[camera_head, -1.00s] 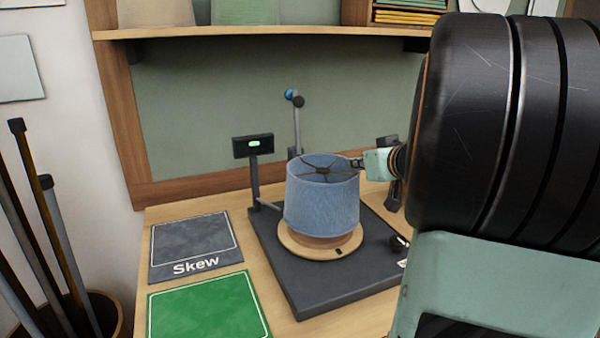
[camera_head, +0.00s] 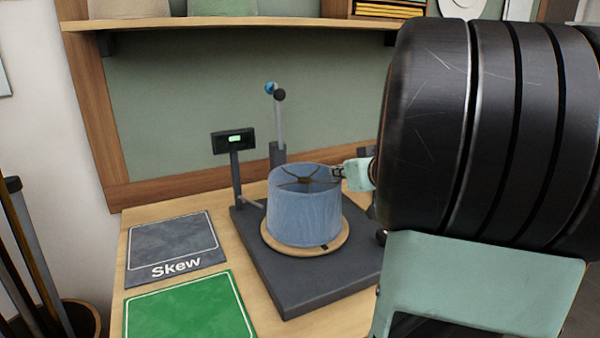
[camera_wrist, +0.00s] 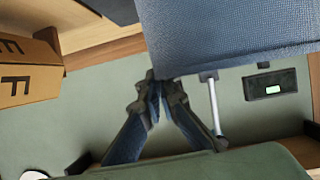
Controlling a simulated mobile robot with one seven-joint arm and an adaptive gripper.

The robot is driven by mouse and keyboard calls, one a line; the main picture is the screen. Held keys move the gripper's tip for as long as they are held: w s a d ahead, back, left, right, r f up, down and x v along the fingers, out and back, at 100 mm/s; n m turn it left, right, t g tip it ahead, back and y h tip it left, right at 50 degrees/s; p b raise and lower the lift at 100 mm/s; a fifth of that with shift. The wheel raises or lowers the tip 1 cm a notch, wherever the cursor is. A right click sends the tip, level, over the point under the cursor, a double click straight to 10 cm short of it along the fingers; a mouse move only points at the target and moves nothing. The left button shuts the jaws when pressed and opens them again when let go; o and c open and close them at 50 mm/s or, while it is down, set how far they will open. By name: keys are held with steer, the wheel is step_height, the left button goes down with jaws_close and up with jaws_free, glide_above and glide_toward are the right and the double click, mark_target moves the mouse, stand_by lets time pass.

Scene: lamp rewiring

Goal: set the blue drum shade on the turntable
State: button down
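The blue drum shade (camera_head: 302,212) is upright over the round wooden disc of the turntable (camera_head: 342,243), its lower edge appearing to touch the disc. The disc's rim shows around the front and right. My gripper (camera_head: 338,173) is at the shade's upper right rim. In the wrist view the shade (camera_wrist: 235,35) fills the upper right, and my gripper's fingertips (camera_wrist: 156,82) come together at its edge, seemingly pinching the rim. The far side of the disc is hidden behind the shade.
The turntable's dark base (camera_head: 290,295) carries a small display (camera_head: 233,141) and an upright post (camera_head: 279,120) behind the shade. A grey "Skew" mat (camera_head: 175,247) and a green mat (camera_head: 188,310) lie left. A shelf (camera_head: 230,22) spans above. My arm covers the right.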

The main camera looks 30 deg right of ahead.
steer(key=shift+f+b, duration=0.3)
steer(key=shift+b, duration=0.2)
steer(key=c, duration=2.2)
jaws_free()
steer(key=shift+o, duration=0.2)
steer(key=shift+r+p, duration=0.15)
steer(key=shift+p, duration=0.15)
